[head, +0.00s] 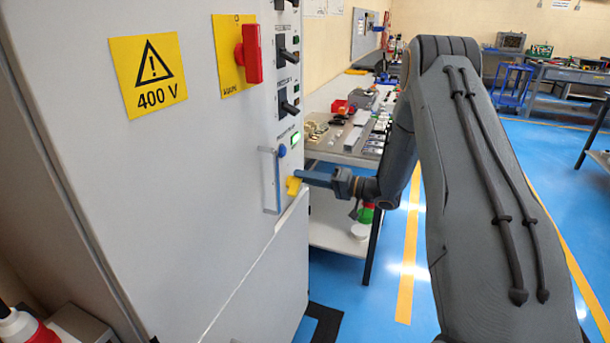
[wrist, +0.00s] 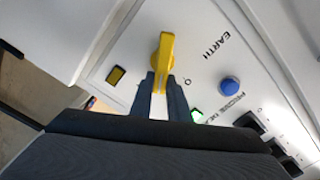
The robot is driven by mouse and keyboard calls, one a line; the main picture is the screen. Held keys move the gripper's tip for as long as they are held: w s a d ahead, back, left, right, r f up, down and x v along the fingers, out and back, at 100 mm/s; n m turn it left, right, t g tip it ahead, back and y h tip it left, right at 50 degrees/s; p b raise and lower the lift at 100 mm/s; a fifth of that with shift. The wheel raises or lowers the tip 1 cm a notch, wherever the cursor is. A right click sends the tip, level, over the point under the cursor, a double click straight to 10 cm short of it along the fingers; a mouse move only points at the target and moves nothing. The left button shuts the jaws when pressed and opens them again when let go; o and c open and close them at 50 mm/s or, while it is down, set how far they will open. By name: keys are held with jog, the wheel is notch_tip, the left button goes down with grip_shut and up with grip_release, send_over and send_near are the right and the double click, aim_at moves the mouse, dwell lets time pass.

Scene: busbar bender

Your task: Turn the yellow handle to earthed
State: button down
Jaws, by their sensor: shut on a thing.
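The yellow handle (head: 293,186) is on the narrow panel at the right edge of the grey cabinet. In the wrist view the yellow handle (wrist: 162,62) sits on a white plate, below and left of the word EARTH. My gripper (head: 302,178) reaches the handle from the right. In the wrist view its two dark fingers (wrist: 160,80) are shut on the lower end of the handle, one on each side. An "O" mark shows just right of the handle. The handle's other position marks are not clear.
A blue button (wrist: 230,88) and a lit green lamp (wrist: 197,115) are close to the handle. A grey pull bar (head: 268,182) stands out left of it. Black switches (head: 289,108) and a red handle (head: 250,54) are above. A bench (head: 345,155) with parts stands behind.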

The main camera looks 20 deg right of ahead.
jog(key=shift+w+d+f+m+p, duration=0.15)
jog(key=shift+f+m, duration=0.1)
jog(key=shift+m, duration=0.8)
jog(key=shift+f+m+p, duration=0.1)
jog(key=shift+f+m, duration=0.1)
jog(key=shift+m, duration=0.9)
jog(key=shift+w+d+f+m+p, duration=0.15)
jog(key=shift+f+m, duration=0.1)
jog(key=shift+m, duration=0.8)
jog(key=shift+s+a, duration=0.1)
jog(key=c, duration=1.7)
grip_release()
jog(key=b+v, duration=0.1)
jog(key=v, duration=0.7)
jog(key=shift+a+b, duration=0.1)
jog(key=shift+b, duration=0.3)
